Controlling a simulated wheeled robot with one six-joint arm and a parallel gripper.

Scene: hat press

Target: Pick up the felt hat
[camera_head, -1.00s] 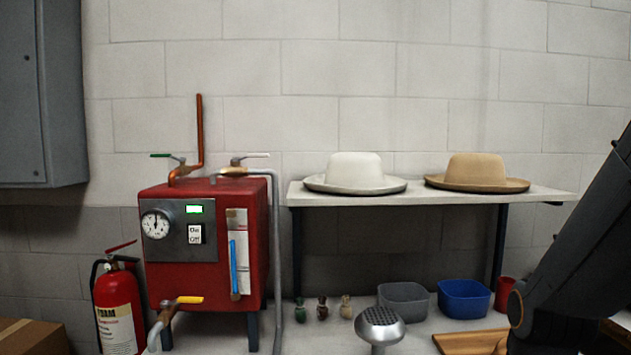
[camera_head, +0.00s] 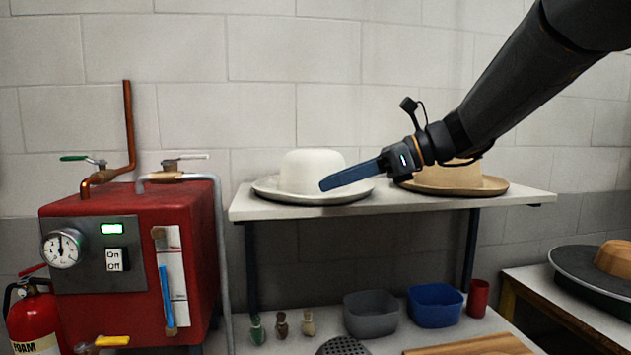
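Two felt hats sit on the shelf against the wall. The white felt hat (camera_head: 309,173) is on the left, brim down. The tan felt hat (camera_head: 458,184) is to its right, its crown partly hidden by my arm. My gripper (camera_head: 328,184) reaches in from the upper right, its fingers pointing left. Its tip overlaps the right side of the white hat's crown and brim in this view. I cannot tell whether it touches the hat. The fingers show edge-on, so their opening is not visible.
The shelf (camera_head: 400,203) holds both hats. Below it stand a grey bin (camera_head: 370,316), a blue bin (camera_head: 435,306), a red cup (camera_head: 478,298) and several small brushes. A red boiler (camera_head: 190,280) with pipes stands left. A dark round piece (camera_head: 580,268) rests on the right table.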

